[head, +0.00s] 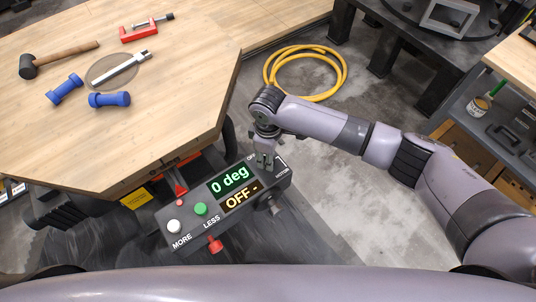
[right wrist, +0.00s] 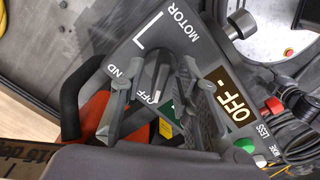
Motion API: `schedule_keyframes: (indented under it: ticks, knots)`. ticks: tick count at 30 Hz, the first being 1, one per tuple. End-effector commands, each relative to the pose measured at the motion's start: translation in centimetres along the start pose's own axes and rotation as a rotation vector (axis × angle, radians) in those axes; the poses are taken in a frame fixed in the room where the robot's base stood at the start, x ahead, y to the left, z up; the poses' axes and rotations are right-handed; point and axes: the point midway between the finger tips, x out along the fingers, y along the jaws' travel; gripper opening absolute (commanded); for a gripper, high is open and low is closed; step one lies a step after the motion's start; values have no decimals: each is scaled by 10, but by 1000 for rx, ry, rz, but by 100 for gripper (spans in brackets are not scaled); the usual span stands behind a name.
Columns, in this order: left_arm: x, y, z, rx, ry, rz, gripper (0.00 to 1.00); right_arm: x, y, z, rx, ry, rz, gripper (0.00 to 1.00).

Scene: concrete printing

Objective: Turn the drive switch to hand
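The drive switch is on a dark control box (head: 186,228) at the table's front right corner. In the right wrist view, a dark knob (right wrist: 160,72) stands beside the labels "OFF", "MOTOR" and a partly covered one ending in "ND". My right gripper (head: 266,163) is over the box's far right end and covers the switch in the head view. In the right wrist view its two fingers (right wrist: 152,88) are apart, one on each side of the knob; contact cannot be told. The box's amber display (head: 240,197) reads "OFF -". My left gripper is not in view.
The green display (head: 229,179) reads "0 deg". White (head: 174,227), green (head: 200,209) and red (head: 215,244) controls sit on the box's near-left part. The wooden table (head: 190,100) holds a mallet, clamp and blue dumbbells. A yellow hose (head: 341,72) lies coiled on the floor.

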Motion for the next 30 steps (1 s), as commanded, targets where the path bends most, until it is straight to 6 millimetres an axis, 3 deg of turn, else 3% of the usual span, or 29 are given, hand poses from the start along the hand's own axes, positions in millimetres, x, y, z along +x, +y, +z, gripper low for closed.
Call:
schedule_keyframes:
  ticks: [4, 17, 30]
  knots:
    - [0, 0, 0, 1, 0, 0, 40, 0, 0, 0, 0, 0, 0, 29]
    - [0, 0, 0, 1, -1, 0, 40, 0, 0, 0, 0, 0, 0, 1]
    - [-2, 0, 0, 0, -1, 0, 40, -1, 0, 0, 8, 0, 0, 0]
